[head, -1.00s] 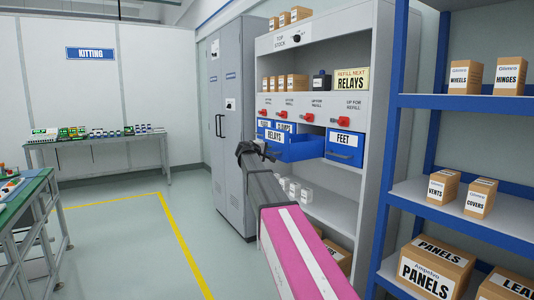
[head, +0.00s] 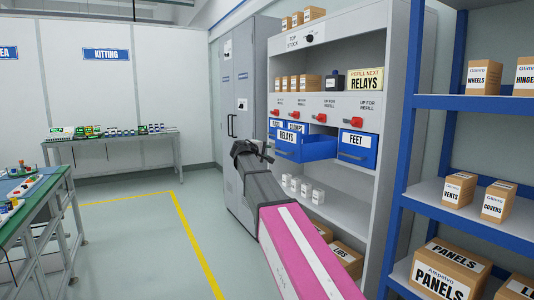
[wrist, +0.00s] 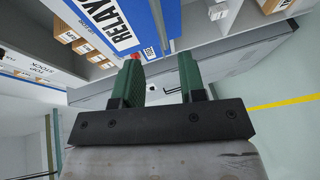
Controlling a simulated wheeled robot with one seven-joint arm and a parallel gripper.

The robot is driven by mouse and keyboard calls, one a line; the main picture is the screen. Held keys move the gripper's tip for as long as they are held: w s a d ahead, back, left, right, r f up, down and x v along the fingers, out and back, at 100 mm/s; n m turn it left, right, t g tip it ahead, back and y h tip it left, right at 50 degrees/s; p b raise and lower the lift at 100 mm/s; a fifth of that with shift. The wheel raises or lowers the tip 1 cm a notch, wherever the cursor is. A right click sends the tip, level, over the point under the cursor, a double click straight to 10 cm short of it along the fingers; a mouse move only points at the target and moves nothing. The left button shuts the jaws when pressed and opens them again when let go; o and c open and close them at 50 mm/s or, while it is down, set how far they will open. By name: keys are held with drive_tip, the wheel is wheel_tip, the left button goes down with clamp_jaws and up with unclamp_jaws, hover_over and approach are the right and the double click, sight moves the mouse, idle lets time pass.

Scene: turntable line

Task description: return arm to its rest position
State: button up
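My gripper (wrist: 157,78) shows in the wrist view with its two green fingers apart and nothing between them. In the head view my gripper (head: 250,150) is at the end of my pink and grey arm, in front of the grey cabinet and just left of the blue RELAYS bin. The RELAYS bin (head: 303,147) sticks out from the shelf unit. Its label also shows close by at the top of the wrist view (wrist: 112,22). From the head view I cannot see the fingertips clearly.
The shelf unit (head: 393,110) holds a FEET bin (head: 357,148) and red levers. A blue rack (head: 466,103) with boxes stands at right. A green-topped bench (head: 33,200) is at left. The floor (head: 140,235) between is clear, with a yellow line.

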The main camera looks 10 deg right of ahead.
drive_tip(key=s+d+f+m+g+y, duration=0.15)
drive_tip(key=s+f, duration=0.35)
drive_tip(key=f, duration=0.5)
drive_tip(key=s+d+f+m+g+y, duration=0.1)
drive_tip(key=s+f+g+y, duration=0.1)
drive_tip(key=s+f, duration=0.6)
drive_tip(key=s+d+f+m+g+y, duration=0.1)
drive_tip(key=s+f+g+y, duration=0.15)
drive_tip(key=f, duration=0.95)
drive_tip(key=s+a+f+m+g+y, duration=0.1)
drive_tip(key=s+f+m+g+y, duration=0.1)
drive_tip(key=s+f, duration=0.7)
drive_tip(key=s+a+f+m+g+y, duration=0.2)
drive_tip(key=s+f+y, duration=0.1)
drive_tip(key=s+f, duration=0.6)
drive_tip(key=s, duration=0.4)
drive_tip(key=shift+s+g+y, duration=0.2)
drive_tip(key=shift+g+y, duration=0.1)
drive_tip(key=shift+g, duration=0.1)
